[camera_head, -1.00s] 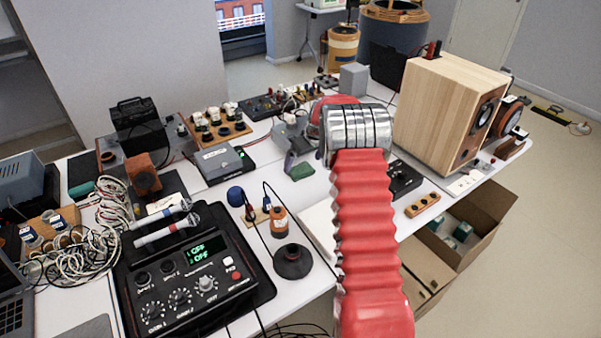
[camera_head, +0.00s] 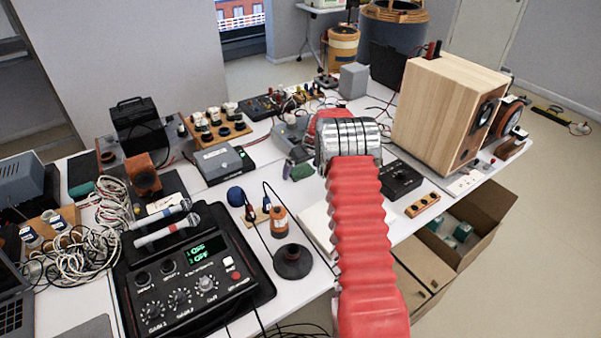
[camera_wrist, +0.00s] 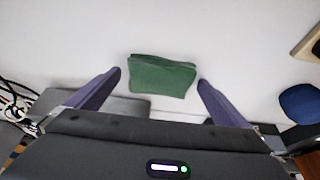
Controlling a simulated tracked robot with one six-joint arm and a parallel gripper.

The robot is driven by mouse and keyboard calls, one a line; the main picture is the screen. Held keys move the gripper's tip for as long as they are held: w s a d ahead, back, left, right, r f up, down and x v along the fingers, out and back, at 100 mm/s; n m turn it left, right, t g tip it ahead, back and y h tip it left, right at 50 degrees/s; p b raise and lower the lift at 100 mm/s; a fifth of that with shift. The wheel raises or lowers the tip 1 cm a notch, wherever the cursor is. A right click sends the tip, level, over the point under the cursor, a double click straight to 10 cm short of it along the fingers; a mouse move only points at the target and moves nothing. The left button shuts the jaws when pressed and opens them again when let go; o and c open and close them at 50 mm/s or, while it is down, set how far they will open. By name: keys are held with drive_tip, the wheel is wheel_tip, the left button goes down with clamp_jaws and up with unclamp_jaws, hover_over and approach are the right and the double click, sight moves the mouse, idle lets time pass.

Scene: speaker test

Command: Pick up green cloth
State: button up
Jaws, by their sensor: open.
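The green cloth (camera_head: 302,172) lies on the white table, just left of my arm in the head view. In the wrist view the folded green cloth (camera_wrist: 162,76) lies between my two purple fingers. My gripper (camera_wrist: 160,79) is open, with one finger on each side of the cloth and a gap on both sides. It holds nothing. In the head view one purple finger of my gripper (camera_head: 288,171) shows beside the cloth; the other cannot be made out.
A grey box (camera_head: 223,162) lies left of the cloth, a black mixer (camera_head: 195,280) at front left. A wooden speaker (camera_head: 440,115) stands right.

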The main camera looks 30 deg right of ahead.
sight(302, 170)
idle(0.4)
drive_tip(key=c, duration=1.2)
wheel_tip(302, 170, up, 10)
idle(0.5)
